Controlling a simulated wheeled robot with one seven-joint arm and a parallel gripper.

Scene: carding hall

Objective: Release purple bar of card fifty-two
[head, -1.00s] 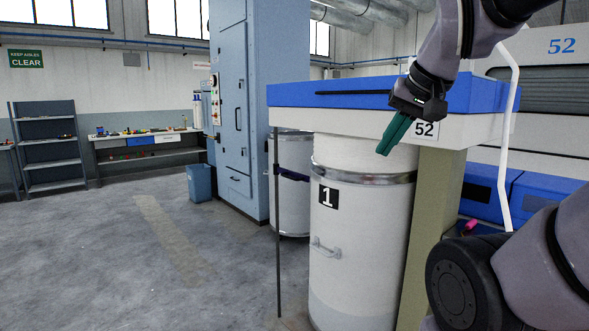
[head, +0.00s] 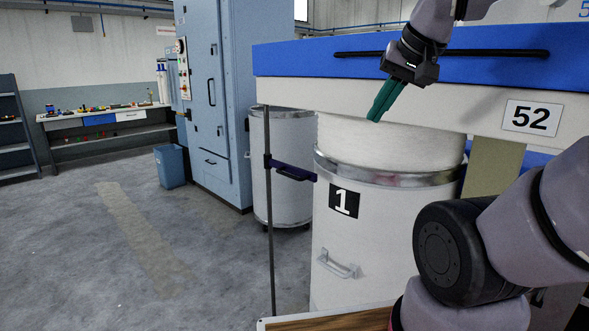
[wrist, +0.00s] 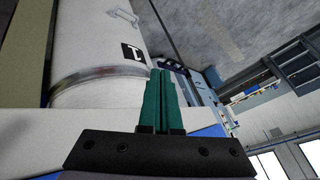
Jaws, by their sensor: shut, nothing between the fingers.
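The purple bar (head: 292,173) is a short dark bar on a thin upright rod at the left corner of card fifty-two, beside can 1. The card (head: 455,110) has a blue and white top with a "52" label. My gripper (head: 374,118), with green fingers, is shut and empty. In the head view it appears in front of the card's white edge, above can 1 and up to the right of the bar. In the wrist view the shut fingers (wrist: 163,75) point past the can; they partly cover the area where the bar would be, so I cannot make it out clearly.
Can 1 (head: 350,235), white with a metal rim, stands under the card's edge. A second can (head: 283,150) stands behind the rod. A blue cabinet (head: 213,90), a blue bin (head: 170,166) and a bench (head: 100,115) are farther back. The floor at left is clear.

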